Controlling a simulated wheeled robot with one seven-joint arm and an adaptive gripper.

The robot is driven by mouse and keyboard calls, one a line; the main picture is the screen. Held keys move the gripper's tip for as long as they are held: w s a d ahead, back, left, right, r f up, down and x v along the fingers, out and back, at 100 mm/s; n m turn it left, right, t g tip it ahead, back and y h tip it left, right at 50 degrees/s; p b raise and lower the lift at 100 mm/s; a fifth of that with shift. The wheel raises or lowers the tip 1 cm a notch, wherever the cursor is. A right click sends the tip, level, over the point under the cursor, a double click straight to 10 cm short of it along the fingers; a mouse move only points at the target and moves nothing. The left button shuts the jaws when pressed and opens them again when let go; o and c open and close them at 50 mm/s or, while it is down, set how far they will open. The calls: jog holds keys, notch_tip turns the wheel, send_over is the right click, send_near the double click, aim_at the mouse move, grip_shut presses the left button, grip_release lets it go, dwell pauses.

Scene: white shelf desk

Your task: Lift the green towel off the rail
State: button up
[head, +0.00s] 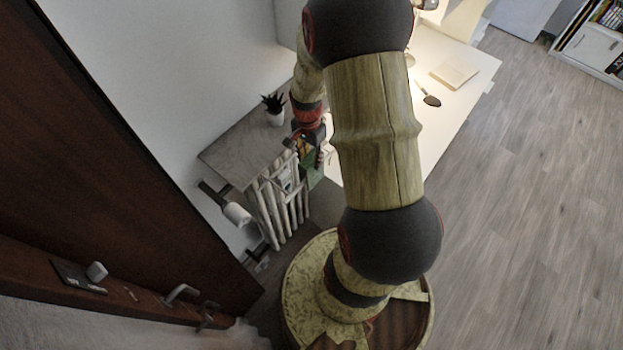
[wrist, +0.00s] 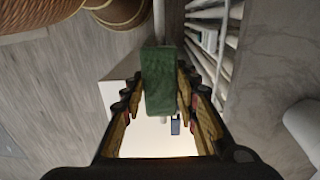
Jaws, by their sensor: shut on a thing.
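The green towel (wrist: 159,88) is a dark green folded block in the middle of the wrist view. My gripper (wrist: 160,74) is shut on it, with one finger on each side. A thin pale bar, seemingly the rail (wrist: 159,18), runs up from the towel's top edge; I cannot tell whether the towel still rests on it. In the head view, the towel (head: 314,172) shows as a small green patch below my gripper (head: 308,148), at the right end of the slatted rack. My arm hides part of that area.
The slatted rack (head: 268,214) stands under a grey shelf top (head: 232,152) with a potted plant (head: 275,111). A white desk (head: 455,110) extends to the right with a notebook (head: 454,74) on it. Wooden floor lies open at right.

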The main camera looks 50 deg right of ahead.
jog(key=shift+r+p, duration=2.15)
jog(key=shift+r, duration=1.4)
jog(key=shift+s, duration=0.1)
jog(key=s+d+p, duration=0.1)
jog(key=s, duration=1.1)
jog(key=shift+s+r, duration=0.3)
jog(key=shift+s, duration=0.1)
jog(key=shift+w, duration=0.1)
